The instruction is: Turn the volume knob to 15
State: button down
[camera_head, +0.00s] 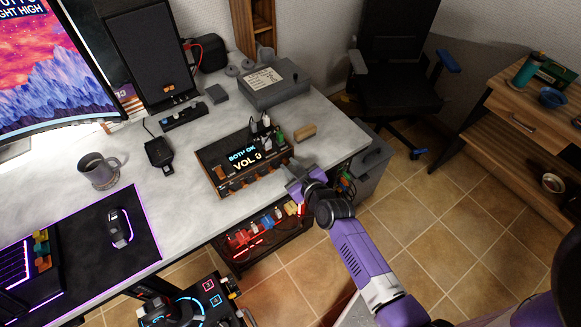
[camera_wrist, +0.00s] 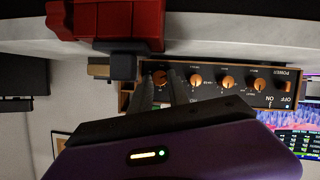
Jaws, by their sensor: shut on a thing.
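A wood-sided amplifier box (camera_head: 212,180) stands near the desk's front edge. Its lit display (camera_head: 244,158) reads "BOTH OK" and "VOL" with a digit that looks like 0. In the wrist view, which is upside down, its front panel (camera_wrist: 213,84) carries a row of orange-faced knobs and a power switch marked OFF and ON. My gripper (camera_wrist: 162,88) is shut on the end knob (camera_wrist: 161,76), one finger on each side of it. In the head view my gripper (camera_head: 293,172) is at the box's right front corner and hides that knob. The knob's label is not readable.
Small plugs and a green item (camera_head: 277,135) stand on the box's right rear. A wooden block (camera_head: 306,131) lies beside it. A grey case (camera_head: 275,84) is behind. Below the desk edge is an open unit with red parts (camera_head: 245,237).

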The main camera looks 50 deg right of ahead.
jog(key=m+y+b, duration=0.1)
jog(key=m+b, duration=0.1)
jog(key=b, duration=0.2)
jog(key=shift+d+f+b, duration=0.15)
jog(key=shift+f+b, duration=0.05)
jog(key=shift+b, duration=0.15)
jog(key=m+y+b, duration=0.1)
jog(key=b, duration=0.1)
jog(key=shift+d+r+m+t+y+b, duration=0.1)
jog(key=shift+d+m+t+y+b, duration=0.05)
jog(key=shift+m+t+y+b, duration=0.2)
jog(key=shift+r+m+b, duration=0.1)
jog(key=shift+m+b, duration=0.3)
jog(key=shift+m, duration=0.05)
jog(key=c, duration=1.3)
grip_release()
jog(key=shift+o, duration=0.2)
jog(key=shift+s, duration=0.1)
